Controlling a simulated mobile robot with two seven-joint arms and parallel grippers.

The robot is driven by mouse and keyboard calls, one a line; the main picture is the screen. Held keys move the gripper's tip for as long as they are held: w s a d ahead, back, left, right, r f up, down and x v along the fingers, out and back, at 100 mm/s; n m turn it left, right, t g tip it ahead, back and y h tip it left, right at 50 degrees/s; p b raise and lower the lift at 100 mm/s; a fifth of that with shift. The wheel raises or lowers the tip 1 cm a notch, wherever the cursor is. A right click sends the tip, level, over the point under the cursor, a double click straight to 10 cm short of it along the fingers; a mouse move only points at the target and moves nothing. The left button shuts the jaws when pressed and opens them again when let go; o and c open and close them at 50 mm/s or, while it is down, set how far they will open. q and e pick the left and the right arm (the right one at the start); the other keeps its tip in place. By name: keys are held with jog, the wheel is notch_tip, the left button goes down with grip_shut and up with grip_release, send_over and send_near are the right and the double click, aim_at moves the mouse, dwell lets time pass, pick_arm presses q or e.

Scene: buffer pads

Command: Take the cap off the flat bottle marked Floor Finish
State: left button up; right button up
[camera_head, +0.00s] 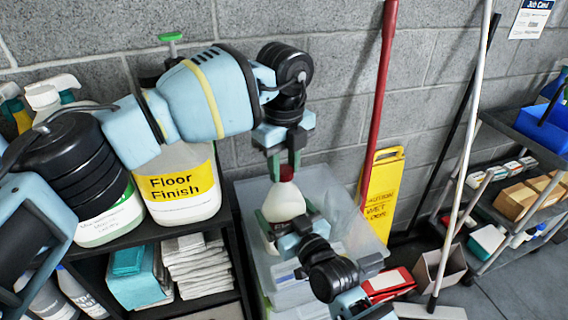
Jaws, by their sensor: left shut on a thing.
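A pale bottle with a rounded shoulder (283,203) stands out over a clear plastic bin, its label side not visible to me. Its red cap (287,173) is on top, between the fingers of my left gripper (286,165), which is shut on it from above. My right gripper (290,238) is at the lower body of the bottle, in front of it; its fingertips are mostly hidden, so its grip is unclear. A large jug with a yellow Floor Finish label (180,188) stands on the shelf at left, partly behind my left arm.
The clear bin (330,190) is below and behind the bottle. Left are a dark shelf with folded cloths (197,262) and spray bottles. A red pole (377,100), yellow wet-floor sign (382,195) and loaded cart (520,195) stand right.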

aim_at(284, 169)
pick_arm(q)
jog(key=n, duration=0.4)
pick_arm(e)
jog(key=shift+f, duration=0.1)
pick_arm(q)
jog(key=shift+r, duration=0.3)
dwell(0.4)
jog(key=shift+r, duration=0.75)
jog(key=shift+r, duration=0.1)
jog(key=shift+r, duration=2)
pick_arm(e)
jog(key=o, duration=1.6)
jog(key=shift+o, duration=0.2)
pick_arm(q)
jog(key=shift+f, duration=0.5)
pick_arm(e)
jog(key=v, duration=1.2)
